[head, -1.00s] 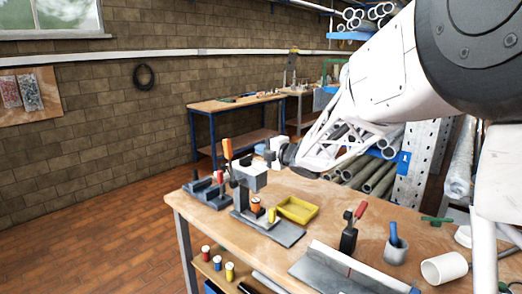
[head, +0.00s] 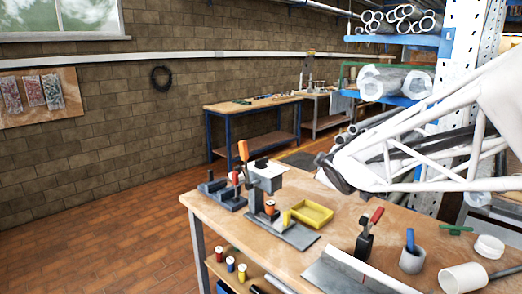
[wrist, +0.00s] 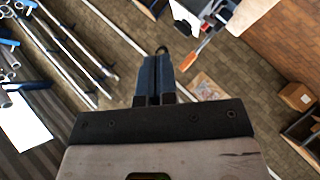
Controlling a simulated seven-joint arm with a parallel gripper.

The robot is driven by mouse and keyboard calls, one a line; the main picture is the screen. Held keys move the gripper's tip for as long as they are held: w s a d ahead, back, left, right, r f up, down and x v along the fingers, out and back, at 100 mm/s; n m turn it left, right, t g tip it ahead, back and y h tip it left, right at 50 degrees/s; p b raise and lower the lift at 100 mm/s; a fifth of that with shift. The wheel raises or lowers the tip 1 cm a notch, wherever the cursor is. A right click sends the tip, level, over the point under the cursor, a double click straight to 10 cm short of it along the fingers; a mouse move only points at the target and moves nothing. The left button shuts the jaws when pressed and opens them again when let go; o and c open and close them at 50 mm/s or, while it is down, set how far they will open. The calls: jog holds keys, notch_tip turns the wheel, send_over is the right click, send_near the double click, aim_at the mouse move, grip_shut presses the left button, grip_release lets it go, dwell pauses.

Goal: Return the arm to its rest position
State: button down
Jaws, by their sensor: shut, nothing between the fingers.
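My gripper (wrist: 155,62) shows in the wrist view with its two dark blue fingers together and nothing between them. In the head view, the dark end of my white lattice arm (head: 336,176) is above the back of the workbench (head: 345,215). It is to the right of the grey clamp fixture (head: 268,180) and apart from it. The fingers cannot be made out clearly in that view.
On the bench are a yellow tray (head: 312,213), a red-handled toggle clamp (head: 367,235), a grey cup (head: 411,260) and a white pipe piece (head: 464,278). An orange handle (wrist: 190,58) shows near the fingers in the wrist view. Pipe racks (head: 400,95) stand behind.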

jog(key=s+f+m+g, duration=0.3)
jog(key=s+m, duration=0.1)
jog(key=s, duration=0.7)
jog(key=s+f+m+g, duration=0.3)
jog(key=s+m, duration=0.1)
jog(key=s, duration=0.8)
jog(key=s+f+m+g, duration=0.4)
jog(key=s, duration=0.7)
jog(key=shift+s+d, duration=0.25)
jog(key=shift+d, duration=0.2)
